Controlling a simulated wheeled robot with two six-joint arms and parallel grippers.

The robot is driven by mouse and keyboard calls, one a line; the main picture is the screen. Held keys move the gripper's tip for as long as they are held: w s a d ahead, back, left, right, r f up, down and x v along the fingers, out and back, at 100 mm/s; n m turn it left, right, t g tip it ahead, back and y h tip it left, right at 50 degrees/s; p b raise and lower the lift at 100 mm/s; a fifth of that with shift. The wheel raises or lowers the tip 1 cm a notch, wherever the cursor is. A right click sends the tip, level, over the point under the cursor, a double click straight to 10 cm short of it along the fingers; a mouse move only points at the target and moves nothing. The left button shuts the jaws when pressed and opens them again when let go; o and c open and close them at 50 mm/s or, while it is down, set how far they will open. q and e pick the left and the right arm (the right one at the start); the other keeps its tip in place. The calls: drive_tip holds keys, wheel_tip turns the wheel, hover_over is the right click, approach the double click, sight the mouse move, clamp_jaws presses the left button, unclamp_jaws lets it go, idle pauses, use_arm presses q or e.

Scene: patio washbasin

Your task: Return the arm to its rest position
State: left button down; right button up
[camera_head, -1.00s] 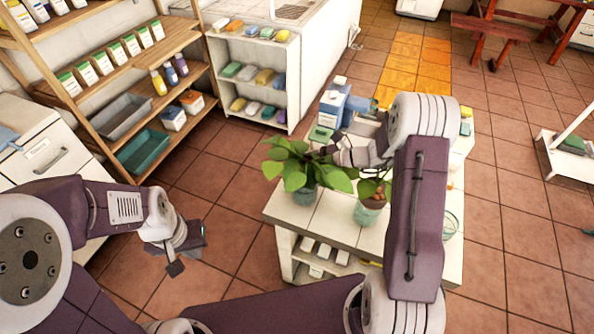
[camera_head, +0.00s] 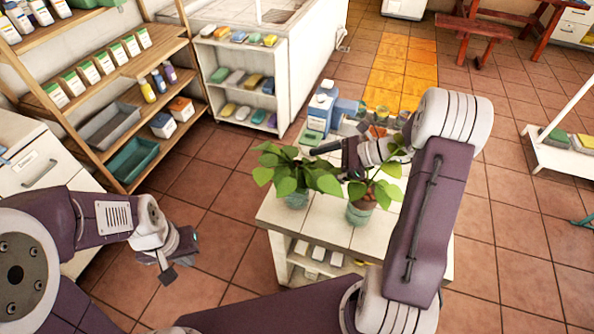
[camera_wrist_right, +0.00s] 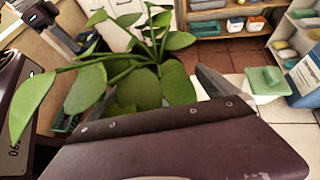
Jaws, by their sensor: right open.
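My right arm reaches over the white-tiled table from the right. Its gripper (camera_head: 330,150) is above the table, close to the leaves of a potted plant (camera_head: 297,180). In the right wrist view, the jaws (camera_wrist_right: 130,55) are apart, with plant leaves (camera_wrist_right: 125,80) showing in and beyond the gap; nothing is gripped. I cannot tell whether the leaves touch the fingers. My left gripper (camera_head: 168,268) hangs over the tiled floor, left of the table; its jaw opening is unclear.
A wooden shelf rack (camera_head: 95,110) with bottles and bins is at the left. A white cabinet (camera_head: 290,75) stands behind. Floor (camera_head: 215,225) between rack and table is clear.

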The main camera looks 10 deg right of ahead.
drive_tip(key=v, duration=0.2)
drive_tip(key=shift+d+r, duration=0.15)
drive_tip(key=shift+d, duration=0.15)
